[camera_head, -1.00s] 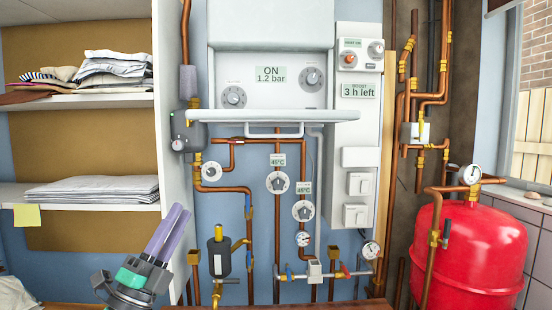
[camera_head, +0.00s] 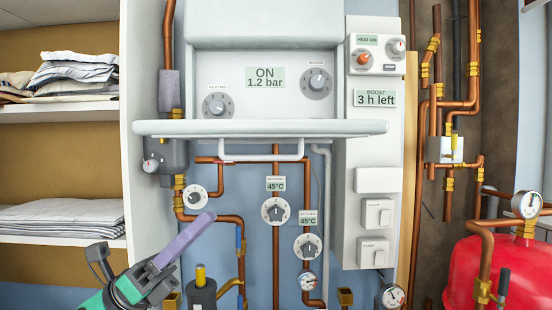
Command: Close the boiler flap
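The boiler flap (camera_head: 350,128) is open. It is folded down and stands out level below the boiler's control panel (camera_head: 230,75), with a white bar handle (camera_head: 262,157) hanging under its front edge. The panel display reads ON, 1.2 bar. My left gripper (camera_head: 208,218) is at the lower left, below the flap and left of its handle, not touching either. One long purple finger shows, pointing up and right. The other finger is hidden or merged with it, so its opening is unclear. My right gripper is not in view.
Copper pipes with gauges and dials (camera_head: 276,211) run below the flap. A white switch panel (camera_head: 373,180) stands on the right, and a red tank (camera_head: 475,270) at the far right. Shelves with folded laundry (camera_head: 62,218) are on the left.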

